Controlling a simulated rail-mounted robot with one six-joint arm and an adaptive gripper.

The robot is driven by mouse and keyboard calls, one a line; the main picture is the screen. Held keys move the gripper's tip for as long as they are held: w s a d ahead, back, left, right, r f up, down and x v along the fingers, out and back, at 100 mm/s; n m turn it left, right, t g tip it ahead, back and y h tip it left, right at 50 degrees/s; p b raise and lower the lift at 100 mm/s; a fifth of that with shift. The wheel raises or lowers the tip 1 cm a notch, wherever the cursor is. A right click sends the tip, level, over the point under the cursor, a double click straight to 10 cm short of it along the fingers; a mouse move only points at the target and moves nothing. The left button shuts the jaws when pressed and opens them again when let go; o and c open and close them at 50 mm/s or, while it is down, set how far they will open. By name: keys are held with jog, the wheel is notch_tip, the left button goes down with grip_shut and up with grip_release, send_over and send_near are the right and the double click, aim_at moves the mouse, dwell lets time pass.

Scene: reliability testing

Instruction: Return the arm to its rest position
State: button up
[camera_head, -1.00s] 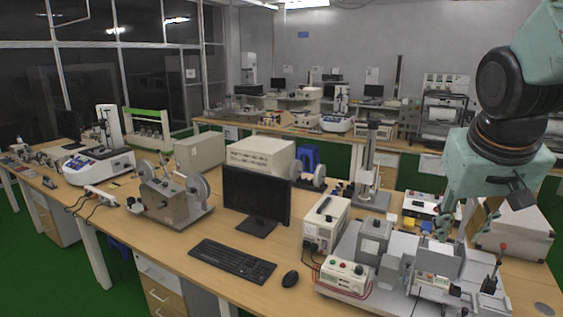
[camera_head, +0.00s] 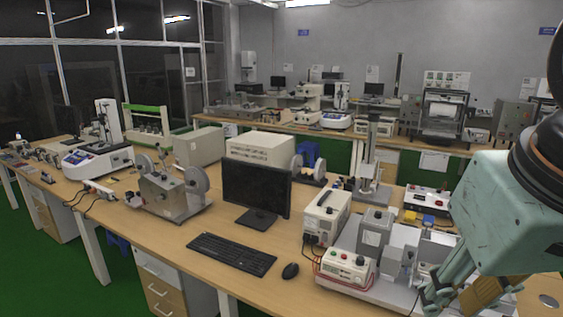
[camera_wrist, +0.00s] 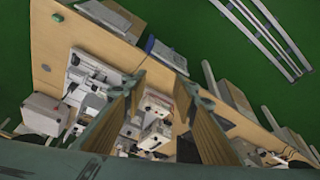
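My gripper (camera_head: 448,300) hangs from the teal wrist at the lower right of the head view, close to the camera, in front of the grey test rig on the bench. Its lower end nears the bottom picture edge. In the wrist view my gripper (camera_wrist: 162,82) shows two fingers with tan pads, apart, with nothing between them but a distant view of instruments on the bench below. The rest of my arm runs off the right edge of the head view, so its full pose is hidden.
The wooden bench (camera_head: 225,275) holds a monitor (camera_head: 256,190), a keyboard (camera_head: 231,253), a mouse (camera_head: 290,271), a white power unit (camera_head: 326,217) and a control box with buttons (camera_head: 347,268). The grey test rig (camera_head: 375,228) stands beside my gripper. Green floor lies around the bench.

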jog(key=shift+y, duration=0.3)
jog(key=s, duration=0.1)
jog(key=s+a+f, duration=0.1)
jog(key=s, duration=0.1)
jog(key=s+a+f+b, duration=0.1)
jog(key=s, duration=0.1)
jog(key=shift+a, duration=0.25)
dwell(0.8)
